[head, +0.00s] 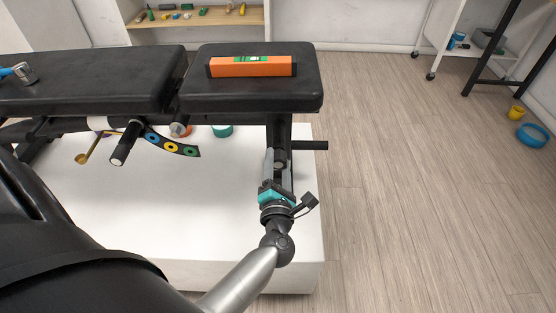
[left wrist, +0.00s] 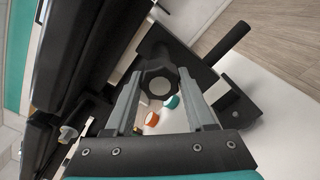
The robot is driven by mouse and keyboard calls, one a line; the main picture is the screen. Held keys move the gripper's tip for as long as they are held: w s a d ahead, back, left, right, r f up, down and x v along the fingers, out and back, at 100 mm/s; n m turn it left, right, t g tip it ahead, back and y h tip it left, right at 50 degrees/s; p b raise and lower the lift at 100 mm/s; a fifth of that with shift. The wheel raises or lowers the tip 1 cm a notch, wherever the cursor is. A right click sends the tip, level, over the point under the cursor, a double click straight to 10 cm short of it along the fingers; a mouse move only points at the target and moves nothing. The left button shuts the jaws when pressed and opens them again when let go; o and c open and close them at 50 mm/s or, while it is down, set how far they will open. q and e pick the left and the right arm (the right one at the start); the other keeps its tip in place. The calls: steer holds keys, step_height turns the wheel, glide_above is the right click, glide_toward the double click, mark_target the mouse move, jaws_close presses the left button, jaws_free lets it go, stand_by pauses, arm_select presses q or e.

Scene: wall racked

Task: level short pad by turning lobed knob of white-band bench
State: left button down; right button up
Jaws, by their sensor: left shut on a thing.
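The short pad (head: 302,92) is the black right-hand pad of the bench. An orange spirit level (head: 225,68) with a green vial lies across it; I cannot read its bubble. The lobed knob (left wrist: 158,86), black with a pale round centre, sits under the pad's right end and also shows small in the head view (head: 280,165). My left gripper (head: 279,168) reaches up to it from below. Its fingers flank the knob and are shut on it, as the left wrist view shows. A white band (head: 98,123) is on the frame further left. My right gripper is not in view.
A black bar (head: 310,145) sticks out right, close to my gripper. The long pad (head: 95,80) bears a blue-handled tool (head: 18,73). Below are a strip with coloured rings (head: 171,147) and a black handle (head: 126,143). The bench stands over a white platform (head: 200,220).

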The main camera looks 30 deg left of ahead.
arm_select(q)
steer(key=shift+r, duration=0.1)
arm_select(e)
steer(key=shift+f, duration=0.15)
arm_select(q)
steer(key=shift+c, duration=1.3)
jaws_free()
steer(key=shift+s+d, duration=0.15)
steer(key=shift+s, duration=0.1)
steer(key=p+v, duration=0.2)
steer(key=v, duration=1.2)
steer(key=shift+s, duration=0.3)
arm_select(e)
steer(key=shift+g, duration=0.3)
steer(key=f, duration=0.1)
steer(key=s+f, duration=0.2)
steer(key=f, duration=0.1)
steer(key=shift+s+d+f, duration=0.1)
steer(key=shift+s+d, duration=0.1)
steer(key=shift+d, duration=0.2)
arm_select(q)
steer(key=shift+d, duration=0.1)
